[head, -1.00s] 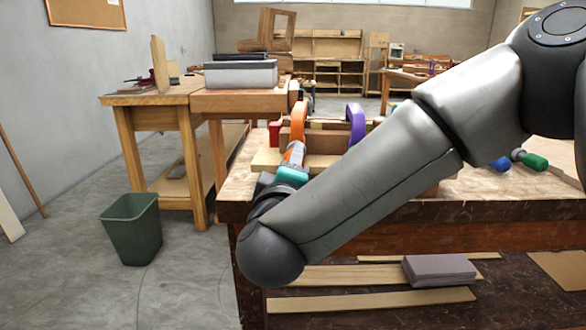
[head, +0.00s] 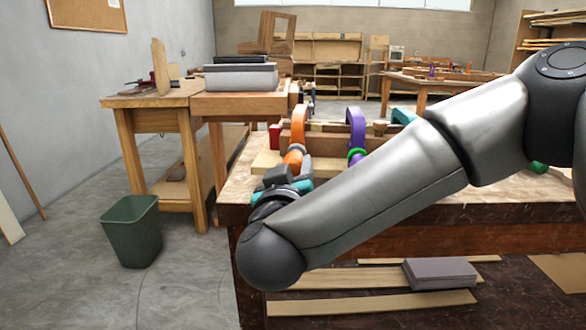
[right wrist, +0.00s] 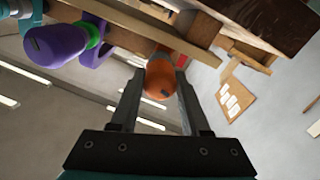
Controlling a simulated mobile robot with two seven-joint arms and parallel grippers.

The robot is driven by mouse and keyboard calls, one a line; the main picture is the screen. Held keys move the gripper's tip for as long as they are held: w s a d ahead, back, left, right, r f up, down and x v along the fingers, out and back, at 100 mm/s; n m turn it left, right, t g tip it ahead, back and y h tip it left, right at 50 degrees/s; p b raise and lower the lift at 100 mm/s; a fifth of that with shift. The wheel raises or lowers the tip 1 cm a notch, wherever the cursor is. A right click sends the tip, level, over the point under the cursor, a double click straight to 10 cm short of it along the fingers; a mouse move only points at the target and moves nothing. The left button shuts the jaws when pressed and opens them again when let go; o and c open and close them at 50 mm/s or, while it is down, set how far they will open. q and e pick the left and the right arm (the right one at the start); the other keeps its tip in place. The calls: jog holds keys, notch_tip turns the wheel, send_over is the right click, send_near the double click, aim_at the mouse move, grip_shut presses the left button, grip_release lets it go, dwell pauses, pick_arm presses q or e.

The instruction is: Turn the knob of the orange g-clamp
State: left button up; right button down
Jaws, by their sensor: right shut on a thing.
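The orange g-clamp (head: 300,124) stands at the left end of the wooden lamination on the workbench. Its orange knob (head: 293,160) points toward me and shows in the right wrist view (right wrist: 160,80). My right gripper (head: 287,178) is at this knob, with one finger on each side of it, shut on it. The finger contact is partly hidden by my own wrist in the head view. My left gripper is in neither view.
A purple clamp (head: 356,125) with a green collar stands just right of the orange one; its knob (right wrist: 56,44) shows in the right wrist view. A teal clamp (head: 403,115) is farther right. A green bin (head: 132,231) stands on the floor at the left.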

jog(key=m, duration=0.5)
jog(key=shift+m, duration=0.3)
jog(key=m, duration=1.1)
jog(key=shift+m, duration=0.4)
jog(key=m, duration=1.1)
jog(key=shift+r+m, duration=0.1)
jog(key=shift+m, duration=0.3)
jog(key=m, duration=1)
jog(key=shift+m, duration=0.4)
jog(key=m, duration=0.5)
jog(key=shift+m, duration=0.3)
